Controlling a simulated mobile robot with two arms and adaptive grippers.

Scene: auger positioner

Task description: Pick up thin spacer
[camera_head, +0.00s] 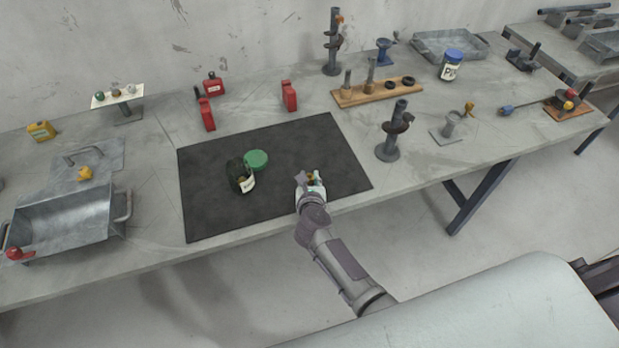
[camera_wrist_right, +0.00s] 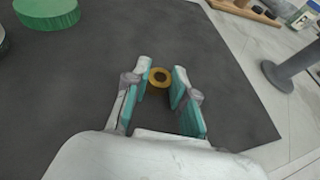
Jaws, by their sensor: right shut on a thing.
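The thin spacer appears as a small yellow ring with a dark hole (camera_wrist_right: 160,77), between the fingertips of my right gripper (camera_wrist_right: 161,80) in the right wrist view. The gripper is shut on it, with teal pads on either side. In the head view my right gripper (camera_head: 311,180) is low over the right part of the black mat (camera_head: 290,140), and the spacer is mostly hidden there. Whether the ring still touches the mat cannot be told. My left gripper is not in view.
A dark jar (camera_head: 240,177) and a green lid (camera_head: 256,160) are on the mat's left half. A grey post stand (camera_head: 390,140) and a wooden peg board (camera_head: 375,92) are to the right. The mat around my gripper is clear.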

